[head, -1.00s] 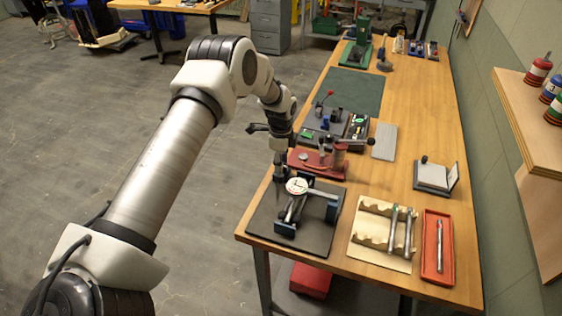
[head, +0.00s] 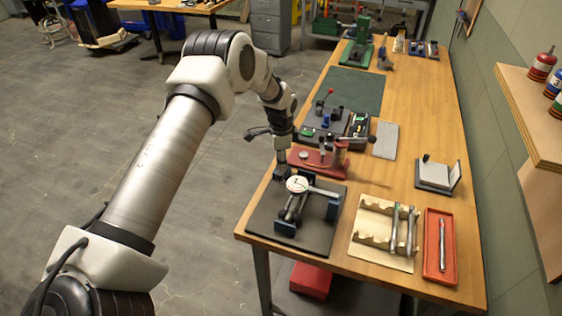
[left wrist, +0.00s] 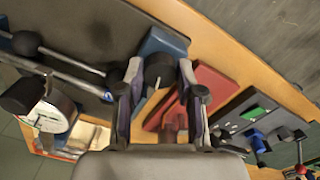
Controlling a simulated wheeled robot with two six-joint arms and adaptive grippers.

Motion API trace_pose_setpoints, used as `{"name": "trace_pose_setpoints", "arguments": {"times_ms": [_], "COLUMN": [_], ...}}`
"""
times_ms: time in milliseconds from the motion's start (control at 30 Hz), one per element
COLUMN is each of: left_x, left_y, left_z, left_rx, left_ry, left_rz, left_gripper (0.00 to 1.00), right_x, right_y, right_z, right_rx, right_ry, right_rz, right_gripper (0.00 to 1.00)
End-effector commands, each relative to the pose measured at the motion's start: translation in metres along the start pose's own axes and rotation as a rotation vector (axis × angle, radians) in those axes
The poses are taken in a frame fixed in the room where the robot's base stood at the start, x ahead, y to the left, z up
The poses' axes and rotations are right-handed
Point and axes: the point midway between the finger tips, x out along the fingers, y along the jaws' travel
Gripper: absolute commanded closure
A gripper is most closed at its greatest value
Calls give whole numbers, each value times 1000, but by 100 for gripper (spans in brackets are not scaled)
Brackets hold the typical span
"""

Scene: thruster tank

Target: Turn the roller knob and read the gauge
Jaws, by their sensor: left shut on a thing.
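The dial gauge (head: 297,185) has a round white face and sits over a bench fixture with a steel shaft on a dark mat (head: 318,234). In the left wrist view, the gauge (left wrist: 50,115) is at the lower left, seen at a slant. I cannot read its needle. My left gripper (left wrist: 160,80) is shut on a black roller knob (left wrist: 158,70) beside a blue support block (left wrist: 163,45). In the head view, my left gripper (head: 282,163) points down at the far left end of the fixture, where its fingertips and the knob are hard to make out.
A red stand (head: 320,163) is close behind the fixture. A wooden rack (head: 370,248) with steel shafts and a red tray (head: 430,265) lie to the right. The wooden table's left edge runs close by the gripper. Bare wood lies at the right side (head: 420,120).

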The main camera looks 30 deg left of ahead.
Motion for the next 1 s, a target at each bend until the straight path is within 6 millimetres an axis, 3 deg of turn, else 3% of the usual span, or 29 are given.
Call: {"name": "trace_pose_setpoints", "arguments": {"times_ms": [1000], "left_x": [3], "left_y": [5], "left_z": [0], "left_rx": [-964], "left_ry": [-7], "left_rz": [5], "left_gripper": [98], "right_x": [4], "right_y": [0], "right_z": [0], "right_rx": [0], "right_ry": [0], "right_rz": [0], "right_gripper": [38]}}
